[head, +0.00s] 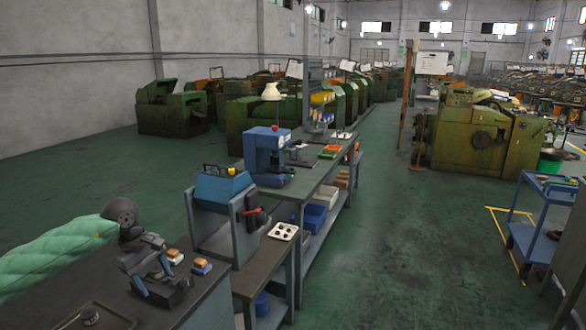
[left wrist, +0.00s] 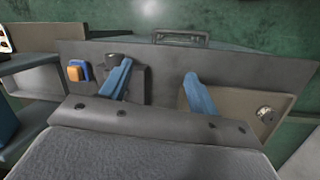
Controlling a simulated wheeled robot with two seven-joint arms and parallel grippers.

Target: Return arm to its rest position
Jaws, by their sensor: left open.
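My left arm, in a mint-green quilted cover, enters the head view from the left. My left gripper (head: 151,274) hangs over the dark near table (head: 60,285), beside a small dark block (head: 175,295). In the left wrist view its two blue fingers (left wrist: 157,88) stand wide apart with nothing between them. The left finger overlaps the dark block (left wrist: 140,85) in that view; contact cannot be told. My right arm and gripper are not in view.
A blue-topped machine (head: 222,188) and a blue press (head: 265,155) stand behind. A blue cart (head: 540,225) stands right. The green floor between is clear.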

